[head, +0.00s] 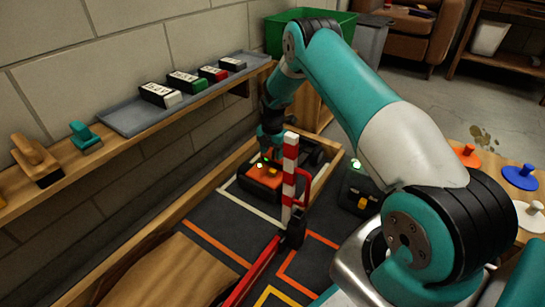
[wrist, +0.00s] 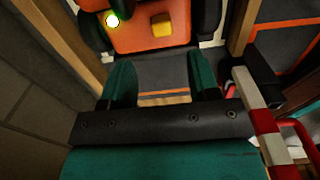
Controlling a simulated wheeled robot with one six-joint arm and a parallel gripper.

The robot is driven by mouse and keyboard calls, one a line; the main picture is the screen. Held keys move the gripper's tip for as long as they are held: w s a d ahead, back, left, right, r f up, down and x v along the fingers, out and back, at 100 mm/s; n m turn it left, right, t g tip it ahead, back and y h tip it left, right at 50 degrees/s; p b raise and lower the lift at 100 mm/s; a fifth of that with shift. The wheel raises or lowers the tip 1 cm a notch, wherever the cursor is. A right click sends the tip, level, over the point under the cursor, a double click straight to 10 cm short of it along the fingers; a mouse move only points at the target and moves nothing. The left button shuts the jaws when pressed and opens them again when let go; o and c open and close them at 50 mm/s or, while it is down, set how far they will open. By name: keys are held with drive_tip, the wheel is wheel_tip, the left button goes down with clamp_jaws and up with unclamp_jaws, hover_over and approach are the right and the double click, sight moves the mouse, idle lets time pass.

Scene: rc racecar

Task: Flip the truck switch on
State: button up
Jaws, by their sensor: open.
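The truck (head: 262,180) has an orange top and black wheels, and it sits on the dark floor mat at the far end of the walled area. In the wrist view its orange top (wrist: 138,38) fills the upper middle. A small yellow block-shaped switch (wrist: 160,23) stands on that top, with a bright round light (wrist: 112,20) to its left. I cannot tell the switch's position. My gripper (wrist: 165,80) is open and empty, its two green fingers apart and just short of the truck in the wrist view. In the head view my gripper (head: 269,145) is over the truck, its fingertips partly hidden.
A red-and-white striped post (head: 290,175) with a red bar (head: 252,272) stands close to the truck, at right in the wrist view. A dark box (head: 357,190) with a green light is to the right. A wooden wall shelf (head: 110,150) runs along the left.

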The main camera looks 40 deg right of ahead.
wheel_tip(320, 180, up, 8)
drive_tip(key=p, duration=0.3)
drive_tip(key=shift+r, duration=0.2)
drive_tip(key=s+a+r+m+y+p, duration=0.1)
drive_tip(key=s+a+r+m+p, duration=0.15)
drive_tip(key=a+r, duration=0.6)
drive_tip(key=s+a+r+m+p, duration=0.25)
drive_tip(key=s+a+r, duration=0.2)
drive_tip(key=r, duration=0.65)
drive_tip(key=s+a+r+m+y+p, duration=0.1)
drive_tip(key=s+a+r+m+p, duration=0.15)
drive_tip(key=a+r, duration=0.6)
drive_tip(key=s+a+r+m+y+p, duration=0.1)
drive_tip(key=s+a+r+m+p, duration=0.15)
drive_tip(key=s+r, duration=0.45)
drive_tip(key=s+a+r+m+p, duration=0.2)
drive_tip(key=s+a+r, duration=0.1)
drive_tip(key=s, duration=0.8)
drive_tip(key=s+a+r+m+y+p, duration=0.1)
drive_tip(key=s+a+r+m+p, duration=0.15)
drive_tip(key=s+r, duration=0.45)
wheel_tip(320, 180, up, 36)
drive_tip(key=s+p, duration=0.1)
drive_tip(key=p, duration=3.6)
drive_tip(key=shift+d, duration=0.15)
